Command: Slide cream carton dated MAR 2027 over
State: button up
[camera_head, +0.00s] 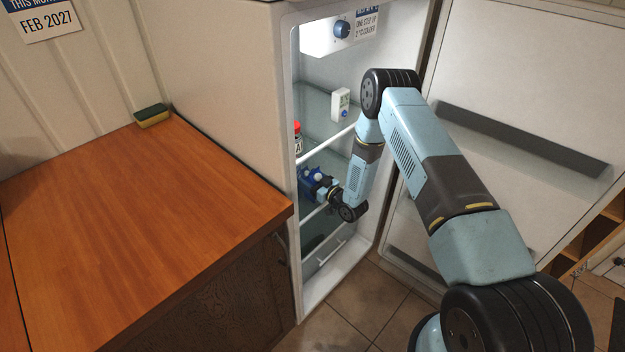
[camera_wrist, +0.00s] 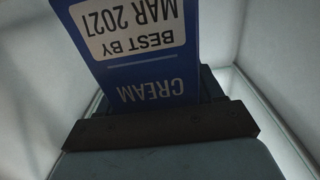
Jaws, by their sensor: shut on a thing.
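The blue cream carton (camera_wrist: 140,45) fills the upper middle of the wrist view. Its label reads CREAM and BEST BY MAR 2027, upside down in that picture. My gripper (camera_wrist: 160,122) is shut on this carton; the fingertips are mostly hidden. In the head view my gripper (camera_head: 328,190) reaches into the open fridge at a lower shelf. Blue shapes with pale blue tops (camera_head: 312,176) show there, partly hidden by my gripper; I cannot tell their dates.
The fridge (camera_head: 230,75) stands open, its door (camera_head: 520,110) swung right. A red-capped item (camera_head: 297,138) stands near the left wall, and a small white device (camera_head: 341,104) on a shelf above. A FEB 2027 sign (camera_head: 48,22) hangs over the wooden counter (camera_head: 140,220), which holds a sponge (camera_head: 152,115).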

jog(key=o, duration=1.4)
jog(key=shift+d, duration=0.1)
jog(key=shift+d, duration=0.1)
jog(key=v, duration=1.3)
jog(key=shift+s+d, duration=0.2)
jog(key=shift+d+f, duration=0.1)
jog(key=shift+f, duration=0.05)
